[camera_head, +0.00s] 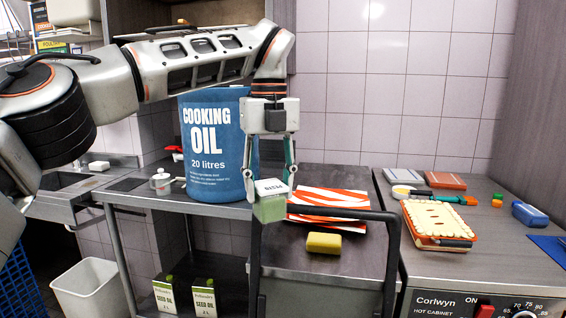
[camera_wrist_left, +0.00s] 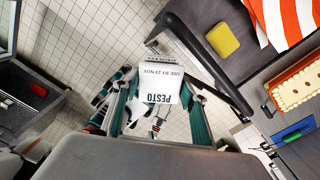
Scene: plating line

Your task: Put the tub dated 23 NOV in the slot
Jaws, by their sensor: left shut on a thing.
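A small green tub (camera_head: 270,208) with a white lid hangs in my left gripper (camera_head: 269,182), which is shut on it. In the left wrist view the lid of the tub (camera_wrist_left: 160,84) reads PESTO, USE BY 23 NOV, upside down, between the two fingers. The tub is held in the air near the left side of the trolley (camera_head: 325,268), by its black rail, with tiled floor behind it in the wrist view. I cannot make out a slot in either view. My right gripper is not in view.
A yellow sponge-like block (camera_head: 324,243) and an orange-and-white cloth (camera_head: 330,198) lie on the trolley. A black rail (camera_head: 392,240) rises around its front. A big blue cooking oil drum (camera_head: 215,150) stands behind left. A hot cabinet (camera_head: 480,270) with several items stands right.

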